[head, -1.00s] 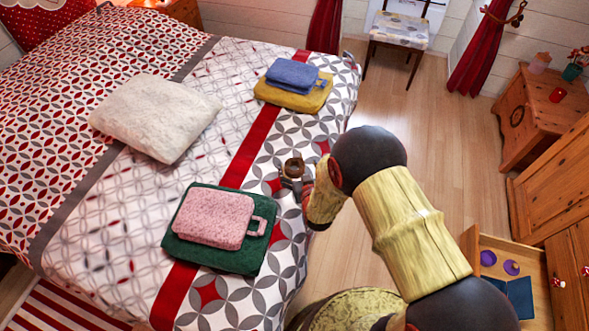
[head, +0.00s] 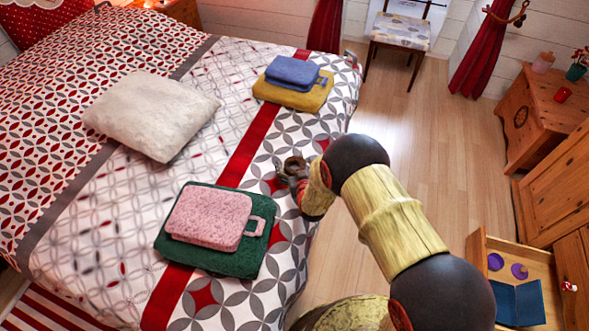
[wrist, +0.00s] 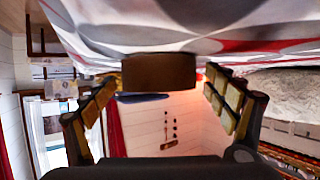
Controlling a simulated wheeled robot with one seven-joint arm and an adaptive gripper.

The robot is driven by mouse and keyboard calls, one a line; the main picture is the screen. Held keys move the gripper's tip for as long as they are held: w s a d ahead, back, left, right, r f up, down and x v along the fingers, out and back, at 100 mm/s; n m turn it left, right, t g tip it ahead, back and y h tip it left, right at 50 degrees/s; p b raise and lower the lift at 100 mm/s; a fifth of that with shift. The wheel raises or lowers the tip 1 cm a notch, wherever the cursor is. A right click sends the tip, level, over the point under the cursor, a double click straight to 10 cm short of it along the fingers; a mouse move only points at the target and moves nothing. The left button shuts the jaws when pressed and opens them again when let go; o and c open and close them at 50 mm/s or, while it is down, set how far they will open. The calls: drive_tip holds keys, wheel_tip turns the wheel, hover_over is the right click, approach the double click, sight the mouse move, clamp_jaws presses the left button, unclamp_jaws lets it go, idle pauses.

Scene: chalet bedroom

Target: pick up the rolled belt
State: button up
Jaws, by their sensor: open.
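The rolled belt (head: 294,164) is a small brown roll on the patterned bedspread, near the bed's right edge. In the wrist view the belt (wrist: 158,71) appears as a brown block between the fingertips, against the bedspread at the top of that picture. My gripper (head: 288,176) is at the bed's edge, close beside the belt. Its two padded fingers are spread in the wrist view (wrist: 160,98), with a gap on each side of the belt. The fingertips are partly hidden in the head view by their small size.
A pink folded towel (head: 208,216) lies on a green one (head: 255,262) nearer on the bed. Blue (head: 292,72) and yellow (head: 300,101) folded cloths lie farther off. A white pillow (head: 150,115) is at left. An open drawer (head: 543,268) is at lower right.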

drive_tip(key=shift+w, duration=0.15)
drive_tip(key=shift+c, duration=0.2)
drive_tip(key=shift+c, duration=1.2)
drive_tip(key=c, duration=1.1)
